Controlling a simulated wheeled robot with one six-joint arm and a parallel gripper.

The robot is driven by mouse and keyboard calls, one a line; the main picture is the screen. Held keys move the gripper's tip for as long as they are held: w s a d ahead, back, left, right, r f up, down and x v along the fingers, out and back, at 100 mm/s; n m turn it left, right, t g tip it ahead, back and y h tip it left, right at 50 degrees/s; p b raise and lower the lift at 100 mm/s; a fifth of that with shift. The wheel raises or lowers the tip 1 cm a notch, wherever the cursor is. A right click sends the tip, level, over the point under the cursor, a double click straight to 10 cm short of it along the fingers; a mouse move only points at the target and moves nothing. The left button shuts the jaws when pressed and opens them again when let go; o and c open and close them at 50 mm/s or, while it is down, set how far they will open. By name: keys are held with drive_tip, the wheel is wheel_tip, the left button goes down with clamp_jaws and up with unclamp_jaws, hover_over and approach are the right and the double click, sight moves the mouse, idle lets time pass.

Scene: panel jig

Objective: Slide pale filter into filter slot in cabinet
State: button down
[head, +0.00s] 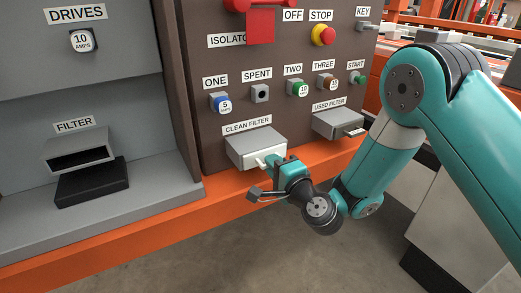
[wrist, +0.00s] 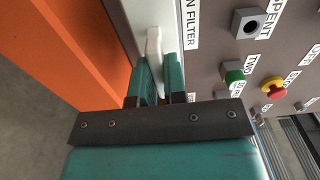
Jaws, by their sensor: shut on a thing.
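The pale filter (head: 260,161) shows as a small pale end at the front of the grey clean filter holder (head: 246,148); the rest of it is hidden. My gripper (head: 271,163) is at this holder, shut on the pale end. In the wrist view the filter (wrist: 153,42) stands between the two teal fingers (wrist: 158,68). The filter slot (head: 80,158) is a grey box with a dark open mouth under the FILTER label, inside the grey cabinet (head: 30,185) at the left. Its mouth looks empty, though its inside is dark.
A dark block (head: 92,183) sits below the slot. A brown panel with buttons and a red isolator (head: 260,25) rises above the holder. The used filter holder (head: 338,124) is at the right. An orange rail (head: 130,232) runs along the front, with open floor before it.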

drive_tip(key=shift+b+v, duration=0.8)
drive_tip(key=shift+b, duration=0.85)
drive_tip(key=b+v, duration=0.9)
drive_tip(key=b, duration=0.2)
drive_tip(key=shift+d, duration=0.15)
idle(1.3)
drive_tip(key=p+x, duration=0.6)
drive_tip(key=p, duration=0.1)
drive_tip(key=shift+a, duration=0.25)
idle(2.9)
